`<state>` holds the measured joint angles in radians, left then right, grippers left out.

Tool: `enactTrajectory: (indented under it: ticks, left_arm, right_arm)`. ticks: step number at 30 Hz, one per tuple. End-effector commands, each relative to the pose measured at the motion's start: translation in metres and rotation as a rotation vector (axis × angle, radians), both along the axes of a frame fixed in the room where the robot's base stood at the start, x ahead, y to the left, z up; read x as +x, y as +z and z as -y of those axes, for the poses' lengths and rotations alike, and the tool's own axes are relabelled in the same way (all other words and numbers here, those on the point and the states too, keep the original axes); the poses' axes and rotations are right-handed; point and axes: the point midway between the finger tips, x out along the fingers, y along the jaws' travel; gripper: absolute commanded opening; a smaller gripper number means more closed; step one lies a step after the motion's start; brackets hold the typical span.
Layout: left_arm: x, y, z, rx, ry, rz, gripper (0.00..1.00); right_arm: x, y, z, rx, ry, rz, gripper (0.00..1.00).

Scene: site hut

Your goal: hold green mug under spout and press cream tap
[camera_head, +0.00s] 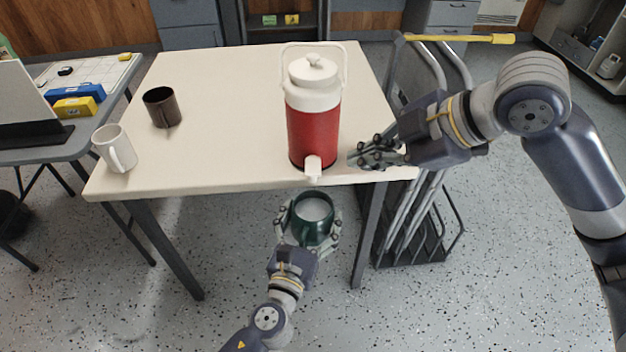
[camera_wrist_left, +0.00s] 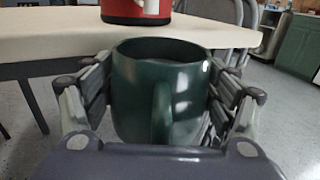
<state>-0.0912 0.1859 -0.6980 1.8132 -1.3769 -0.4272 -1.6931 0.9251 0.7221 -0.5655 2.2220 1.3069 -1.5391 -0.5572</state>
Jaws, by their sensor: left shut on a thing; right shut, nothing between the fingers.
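The green mug (camera_head: 312,222) is upright in my left gripper (camera_head: 309,228), in front of the table's front edge and below the tap. My left gripper is shut on the mug's sides, which also shows in the left wrist view (camera_wrist_left: 160,95). The inside of the mug looks pale in the head view. A red drink dispenser (camera_head: 314,135) with a white lid stands at the table's front edge. Its cream tap (camera_head: 313,168) points out over the edge, above the mug. My right gripper (camera_head: 357,158) is shut and empty, just right of the dispenser, apart from the tap.
A white mug (camera_head: 115,150) and a dark brown mug (camera_head: 161,107) stand on the left of the cream table (camera_head: 230,110). A folded trolley (camera_head: 425,220) stands right of the table. A side table (camera_head: 75,140) with a laptop is at left.

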Motion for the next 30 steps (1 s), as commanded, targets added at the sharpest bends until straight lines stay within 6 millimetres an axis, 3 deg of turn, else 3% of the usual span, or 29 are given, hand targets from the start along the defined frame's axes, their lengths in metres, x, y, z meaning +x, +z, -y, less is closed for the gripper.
enactTrajectory:
  ticks: [30]
  left_arm:
    - [-0.051,-0.001,0.000,-0.001,0.000,0.003,0.47]
  right_arm:
    - [0.000,-0.006,0.000,0.000,0.000,0.000,0.00]
